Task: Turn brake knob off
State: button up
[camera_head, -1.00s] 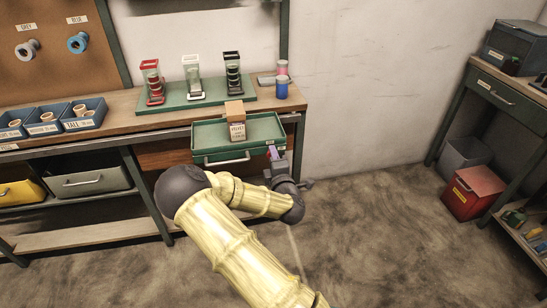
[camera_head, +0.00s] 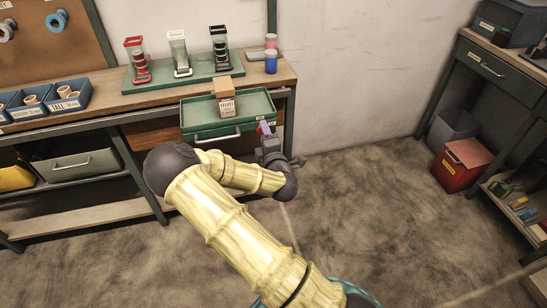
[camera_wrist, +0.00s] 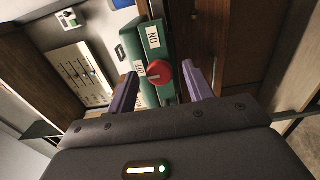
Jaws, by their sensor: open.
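The red brake knob (camera_wrist: 161,73) sits on a green panel (camera_wrist: 132,42) in the wrist view. A white ON label (camera_wrist: 154,37) is above it and a white OFF label (camera_wrist: 140,70) is to its left. My gripper (camera_wrist: 160,69) is open, with its purple fingers on either side of the knob. I cannot tell whether they touch it, or exactly which way the knob points. In the head view my gripper (camera_head: 265,130) is at the right front corner of the green tray (camera_head: 262,104); the knob is not clearly visible there.
A small cardboard box (camera_head: 225,105) stands on the tray. Several tape stands are on a green mat (camera_head: 150,84) on the workbench (camera_head: 110,110), with a blue cup (camera_head: 271,66) to their right. A red bin (camera_head: 462,162) is at the right. The floor between is clear.

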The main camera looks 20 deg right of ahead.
jog(key=s+p, duration=1.1)
jog(key=s, duration=0.5)
jog(key=shift+s+p, duration=0.15)
jog(key=shift+p, duration=0.2)
dwell(0.3)
